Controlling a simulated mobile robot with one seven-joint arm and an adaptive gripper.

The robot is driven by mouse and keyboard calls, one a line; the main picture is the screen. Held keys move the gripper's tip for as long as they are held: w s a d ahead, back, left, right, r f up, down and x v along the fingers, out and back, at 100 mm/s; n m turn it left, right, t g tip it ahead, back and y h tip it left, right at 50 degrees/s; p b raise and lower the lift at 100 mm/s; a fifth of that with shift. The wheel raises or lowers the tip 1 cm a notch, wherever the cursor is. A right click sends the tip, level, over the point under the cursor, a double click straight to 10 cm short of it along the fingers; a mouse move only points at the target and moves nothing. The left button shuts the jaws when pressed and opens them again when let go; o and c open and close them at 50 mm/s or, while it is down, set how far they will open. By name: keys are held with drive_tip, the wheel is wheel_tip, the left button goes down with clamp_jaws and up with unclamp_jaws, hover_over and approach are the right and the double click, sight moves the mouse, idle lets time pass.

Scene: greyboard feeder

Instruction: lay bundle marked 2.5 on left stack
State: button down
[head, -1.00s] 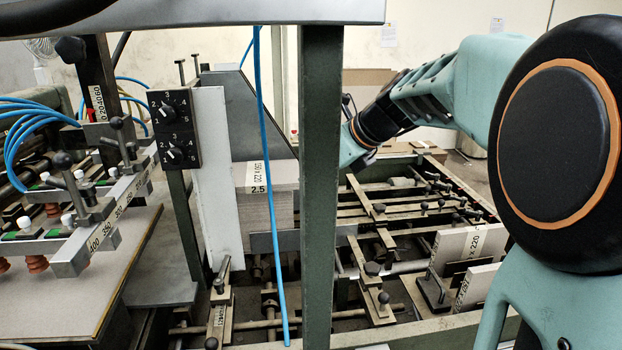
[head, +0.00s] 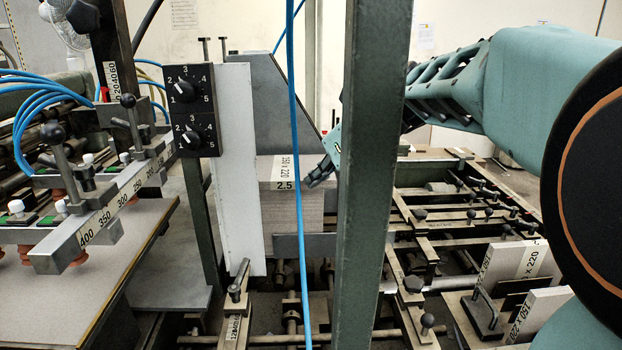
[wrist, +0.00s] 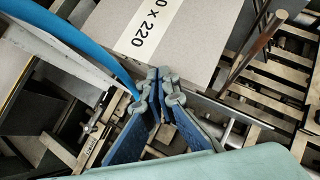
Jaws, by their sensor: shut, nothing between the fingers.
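The grey bundle marked 2.5 (head: 272,172) lies flat on top of the left stack (head: 292,212), behind the white upright plate. Its white label reads 150 x 220. In the wrist view the bundle's top (wrist: 185,25) fills the upper middle, with part of the label showing. My gripper (head: 314,180) is at the stack's right front corner in the head view, partly hidden by the green post. In the wrist view my gripper (wrist: 160,82) is shut and empty, its fingertips close to the bundle's edge. I cannot tell whether they touch it.
A green post (head: 365,190) and a blue hose (head: 293,120) stand in front of the stack. More labelled board bundles (head: 530,260) stand at the lower right among the feeder's bars and knobs. A suction-cup bar (head: 110,208) is at the left.

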sight(298, 176)
drive_tip(key=w+a+p, duration=0.1)
drive_tip(key=p, duration=0.1)
drive_tip(key=w+p, duration=0.1)
drive_tip(key=shift+a+r+p, duration=0.25)
drive_tip(key=shift+a+p, duration=0.1)
drive_tip(key=shift+a, duration=0.05)
drive_tip(key=shift+w+a+f+p, duration=0.2)
drive_tip(key=shift+w+a+p, duration=0.3)
drive_tip(key=shift+w, duration=0.1)
drive_tip(key=shift+d, duration=0.2)
